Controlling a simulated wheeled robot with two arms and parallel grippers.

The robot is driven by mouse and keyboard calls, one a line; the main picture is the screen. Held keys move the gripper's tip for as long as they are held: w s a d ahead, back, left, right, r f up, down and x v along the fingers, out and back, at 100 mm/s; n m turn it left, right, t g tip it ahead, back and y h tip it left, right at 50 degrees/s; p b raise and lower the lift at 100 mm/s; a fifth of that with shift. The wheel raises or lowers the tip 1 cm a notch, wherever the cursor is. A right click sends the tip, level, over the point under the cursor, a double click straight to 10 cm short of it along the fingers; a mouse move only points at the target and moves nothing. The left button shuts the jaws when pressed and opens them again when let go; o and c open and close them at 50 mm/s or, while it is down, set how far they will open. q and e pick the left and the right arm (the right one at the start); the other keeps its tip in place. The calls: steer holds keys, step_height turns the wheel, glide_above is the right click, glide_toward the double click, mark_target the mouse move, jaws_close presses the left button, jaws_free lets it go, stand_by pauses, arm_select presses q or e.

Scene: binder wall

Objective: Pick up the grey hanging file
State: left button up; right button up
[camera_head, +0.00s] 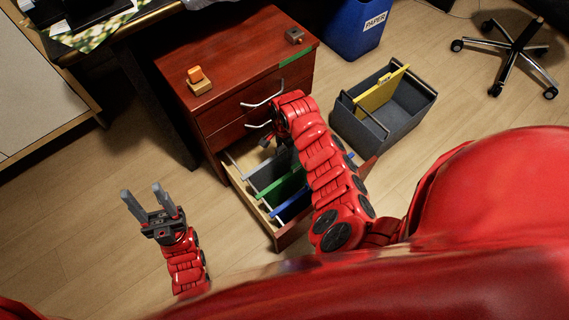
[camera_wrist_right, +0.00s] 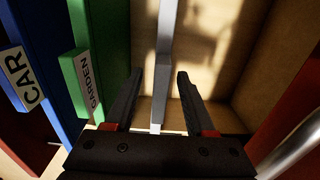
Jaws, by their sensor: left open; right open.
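The grey hanging file shows in the right wrist view as a pale upright edge (camera_wrist_right: 166,35) inside the drawer. In the head view its dark grey side (camera_head: 266,172) hangs behind the green file in the open bottom drawer (camera_head: 286,233). My right gripper (camera_wrist_right: 158,82) is open, with one finger on each side of the grey edge; I cannot tell whether either touches it. In the head view my right arm mostly hides this gripper. My left gripper (camera_head: 141,190) is open and empty above the floor, left of the drawer.
A green file (camera_wrist_right: 85,80) labelled GARDEN and a blue file (camera_wrist_right: 30,65) labelled CAR hang beside the grey one. The red-brown cabinet (camera_head: 225,62) stands behind. A grey box (camera_head: 405,117) with a yellow file (camera_head: 381,90) stands at right. A blue paper bin (camera_head: 345,28) is behind.

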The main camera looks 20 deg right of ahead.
steer(key=shift+f, duration=0.65)
steer(key=shift+r, duration=0.1)
jaws_close()
steer(key=shift+r, duration=0.1)
